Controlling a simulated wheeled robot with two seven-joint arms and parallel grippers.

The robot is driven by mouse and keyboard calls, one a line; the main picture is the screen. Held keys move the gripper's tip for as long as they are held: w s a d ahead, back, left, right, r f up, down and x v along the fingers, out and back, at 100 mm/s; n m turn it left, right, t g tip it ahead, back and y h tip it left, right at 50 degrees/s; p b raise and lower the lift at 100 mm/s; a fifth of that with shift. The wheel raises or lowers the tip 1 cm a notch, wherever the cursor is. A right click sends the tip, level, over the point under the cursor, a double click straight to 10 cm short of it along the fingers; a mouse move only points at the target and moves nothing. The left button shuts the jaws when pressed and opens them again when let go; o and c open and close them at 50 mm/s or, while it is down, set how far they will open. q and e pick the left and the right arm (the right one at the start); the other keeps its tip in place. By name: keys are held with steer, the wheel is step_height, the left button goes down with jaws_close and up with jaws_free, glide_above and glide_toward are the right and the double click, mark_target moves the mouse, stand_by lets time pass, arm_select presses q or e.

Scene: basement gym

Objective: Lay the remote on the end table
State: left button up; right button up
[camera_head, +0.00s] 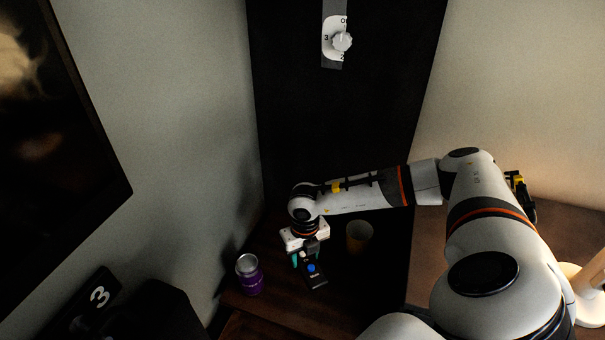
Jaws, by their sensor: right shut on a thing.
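The remote (315,274) is a dark, slim handset with a blue button, in the middle of the head view. My right gripper (304,259) points down at its upper end and is shut on it. The remote is over or on the dark brown wooden end table (275,300); I cannot tell whether it touches the top. My left gripper is out of view.
A purple can (249,274) stands on the table left of the remote. A yellowish cup (359,236) stands to the right, behind the remote. A dark panel with a white dial (341,42) rises behind. A dark weight marked 3 (100,296) is at lower left.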

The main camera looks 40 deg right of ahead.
mark_target(306, 260)
steer(key=f, duration=0.4)
steer(key=shift+s+a+f, duration=0.15)
steer(key=shift+s, duration=0.2)
steer(key=shift+f, duration=2.2)
steer(key=shift+b, duration=0.3)
steer(key=shift+f, duration=0.15)
steer(key=o, duration=1.1)
step_height(306, 260, up, 12)
steer(key=shift+r+p, duration=0.25)
steer(key=shift+p, duration=0.05)
